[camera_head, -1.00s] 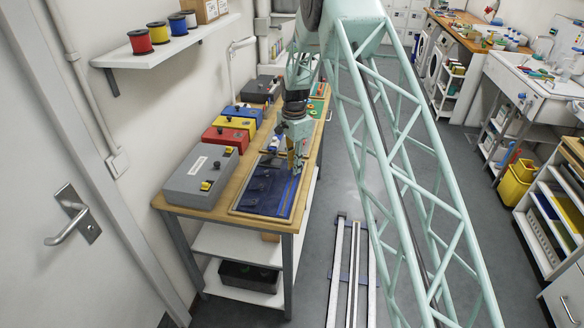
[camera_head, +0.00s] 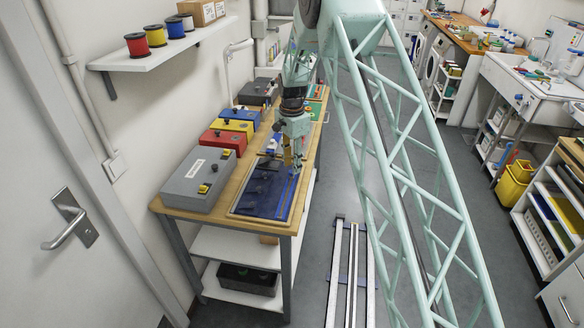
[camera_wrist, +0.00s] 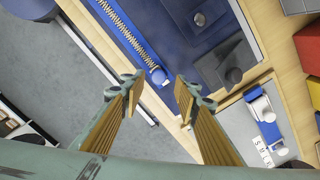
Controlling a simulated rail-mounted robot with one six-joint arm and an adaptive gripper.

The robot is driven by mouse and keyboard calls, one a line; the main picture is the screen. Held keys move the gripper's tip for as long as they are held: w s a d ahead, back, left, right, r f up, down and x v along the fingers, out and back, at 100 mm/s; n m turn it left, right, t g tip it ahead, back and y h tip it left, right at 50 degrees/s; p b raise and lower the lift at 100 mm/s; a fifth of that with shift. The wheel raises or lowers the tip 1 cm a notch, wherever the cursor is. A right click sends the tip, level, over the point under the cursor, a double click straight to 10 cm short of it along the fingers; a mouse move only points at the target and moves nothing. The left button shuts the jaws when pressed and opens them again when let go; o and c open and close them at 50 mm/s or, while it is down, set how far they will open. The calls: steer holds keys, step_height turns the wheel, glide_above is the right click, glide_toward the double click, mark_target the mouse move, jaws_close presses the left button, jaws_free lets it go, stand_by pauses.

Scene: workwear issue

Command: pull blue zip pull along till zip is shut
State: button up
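The zip frame (camera_head: 240,211) lies near the front end of the wooden bench, with blue cloth and a zip along its right side. In the wrist view the toothed zip (camera_wrist: 122,32) runs from the top left down to the small blue zip pull (camera_wrist: 158,75). My gripper (camera_head: 291,165) is above the far part of the frame. In the wrist view my gripper (camera_wrist: 160,93) is open and empty, its fingertips to the left and right of the pull. They look apart from it; their height above it is hard to tell. The pull is not clear in the head view.
On the bench, a grey box (camera_head: 200,178), red box (camera_head: 224,140), yellow box and blue box stand left of the frame. A blue-and-white piece (camera_wrist: 264,115) lies on a neighbouring board. Floor rails (camera_head: 352,265) and open floor are to the right.

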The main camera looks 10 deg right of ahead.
step_height(320, 180, up, 10)
stand_by(0.6)
steer(key=s+r+n+t+b, duration=0.25)
steer(key=s+r+n, duration=0.45)
steer(key=s+r, duration=2.1)
steer(key=s+f+n+b, duration=0.1)
steer(key=s+n+b, duration=0.1)
steer(key=s, duration=1.6)
steer(key=s+a+f+n+t+b, duration=0.1)
steer(key=s+n, duration=0.3)
steer(key=s, duration=1.5)
steer(key=shift+s+f+n+b, duration=0.15)
steer(key=shift+f+n+b, duration=0.3)
steer(key=shift+b, duration=0.15)
